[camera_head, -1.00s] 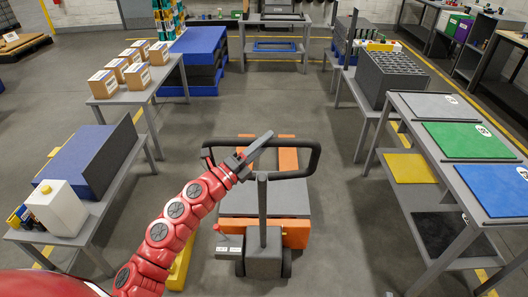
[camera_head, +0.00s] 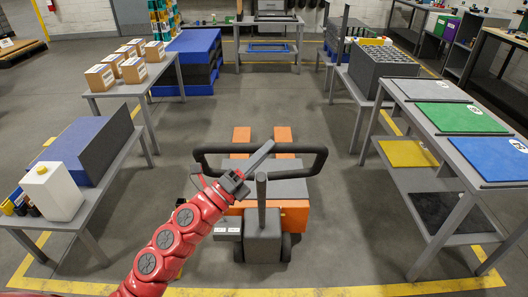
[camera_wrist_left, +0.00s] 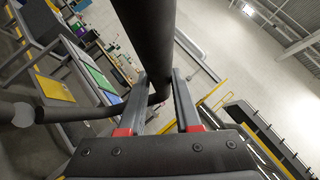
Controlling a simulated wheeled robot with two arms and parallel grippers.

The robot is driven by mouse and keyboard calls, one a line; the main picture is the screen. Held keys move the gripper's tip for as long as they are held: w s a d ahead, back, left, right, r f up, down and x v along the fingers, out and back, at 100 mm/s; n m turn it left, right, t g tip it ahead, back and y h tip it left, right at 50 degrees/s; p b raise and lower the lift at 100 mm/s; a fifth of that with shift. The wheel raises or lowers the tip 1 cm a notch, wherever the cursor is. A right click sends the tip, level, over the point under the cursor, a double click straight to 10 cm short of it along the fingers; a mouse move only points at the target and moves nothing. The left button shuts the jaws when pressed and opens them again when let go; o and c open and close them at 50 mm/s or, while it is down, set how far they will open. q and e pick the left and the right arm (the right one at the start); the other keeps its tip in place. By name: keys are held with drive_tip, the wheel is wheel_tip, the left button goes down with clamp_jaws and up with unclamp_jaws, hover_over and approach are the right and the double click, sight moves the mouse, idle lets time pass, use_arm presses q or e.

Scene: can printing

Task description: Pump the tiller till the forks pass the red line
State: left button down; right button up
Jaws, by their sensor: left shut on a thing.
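The pallet truck stands ahead of me, with a grey body (camera_head: 263,238) and orange parts. Its tiller handle (camera_head: 312,161) is a black loop above the body. In the left wrist view, the dark bar (camera_wrist_left: 147,35) runs between the two fingers (camera_wrist_left: 168,85). Two orange forks (camera_head: 242,138) point away from me beyond the loop, partly hidden by it. I cannot make out a red line. My right gripper is not in view.
A table (camera_head: 113,170) with a blue-topped block and a white jug (camera_head: 50,192) stands left. A rack (camera_head: 430,160) with grey, green and blue panels stands right.

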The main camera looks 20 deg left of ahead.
use_arm(q)
drive_tip(key=shift+d+f, duration=0.1)
drive_tip(key=shift+f, duration=0.05)
drive_tip(key=c, duration=0.8)
unclamp_jaws()
drive_tip(key=shift+s, duration=0.1)
drive_tip(key=shift+c, duration=0.2)
drive_tip(key=shift+o, duration=1.2)
drive_tip(key=shift+s, duration=0.15)
drive_tip(key=b+v, duration=0.2)
drive_tip(key=v, duration=1.5)
